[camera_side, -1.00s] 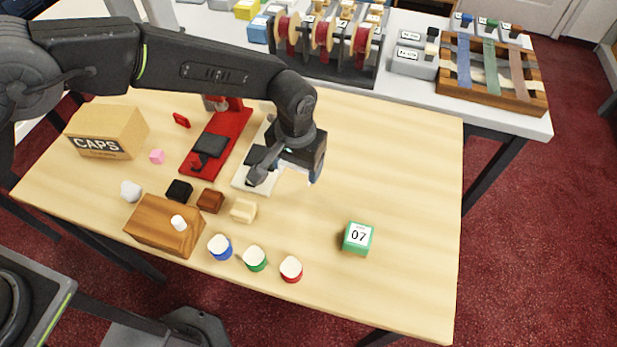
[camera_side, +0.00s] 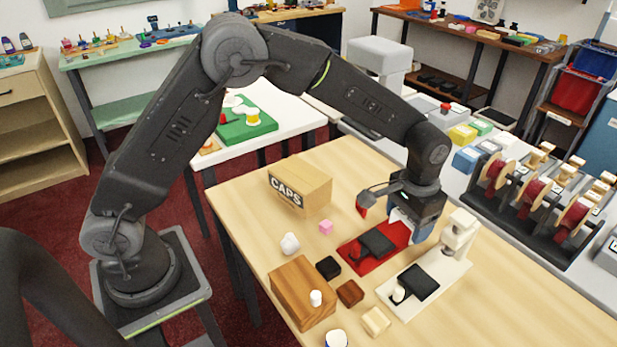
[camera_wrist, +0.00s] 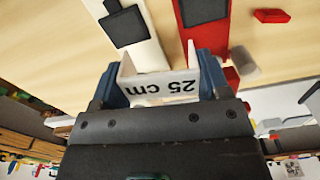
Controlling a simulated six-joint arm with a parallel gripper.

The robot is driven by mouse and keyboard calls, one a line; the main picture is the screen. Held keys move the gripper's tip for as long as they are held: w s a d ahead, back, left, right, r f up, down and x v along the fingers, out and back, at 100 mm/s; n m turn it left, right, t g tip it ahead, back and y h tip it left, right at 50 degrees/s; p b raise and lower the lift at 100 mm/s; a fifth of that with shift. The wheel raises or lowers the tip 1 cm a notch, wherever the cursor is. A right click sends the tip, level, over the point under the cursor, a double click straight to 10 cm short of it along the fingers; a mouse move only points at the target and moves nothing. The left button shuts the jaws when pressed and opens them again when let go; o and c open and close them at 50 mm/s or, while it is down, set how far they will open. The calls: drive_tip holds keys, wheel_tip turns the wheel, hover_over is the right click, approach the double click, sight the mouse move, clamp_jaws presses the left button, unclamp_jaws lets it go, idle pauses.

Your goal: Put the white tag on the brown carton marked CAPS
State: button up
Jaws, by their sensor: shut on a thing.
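The brown carton marked CAPS (camera_side: 312,188) stands on the wooden table, left of my gripper in the side view, with its lettered face visible. My gripper (camera_side: 408,222) is above the table, near the red stand, apart from the carton. In the wrist view, my gripper (camera_wrist: 160,76) is shut on a white tag (camera_wrist: 158,90) lettered "25 cm", which sits between the blue fingers. The lettering appears upside down. In the side view the tag is mostly hidden by my gripper.
A red stand (camera_side: 352,255) and a white stand (camera_side: 448,270) lie below my gripper. A red piece (camera_wrist: 272,15) lies on the table. A wooden block (camera_side: 300,285) and small blocks stand in front.

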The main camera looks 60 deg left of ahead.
drive_tip(key=s+a+r+n, duration=0.1)
drive_tip(key=a+r, duration=0.1)
drive_tip(key=a, duration=0.9)
drive_tip(key=a+r, duration=0.2)
drive_tip(key=a, duration=0.9)
drive_tip(key=s+a+r, duration=0.2)
drive_tip(key=s+a, duration=0.4)
drive_tip(key=a, duration=0.3)
drive_tip(key=s+a+r, duration=0.1)
drive_tip(key=s+a, duration=0.5)
drive_tip(key=a, duration=0.2)
hover_over(300, 173)
drive_tip(key=shift+n, duration=0.3)
wheel_tip(300, 173, down, 7)
drive_tip(key=shift+r, duration=0.1)
drive_tip(key=shift+f, duration=1.95)
drive_tip(key=o, duration=0.9)
drive_tip(key=shift+f, duration=0.15)
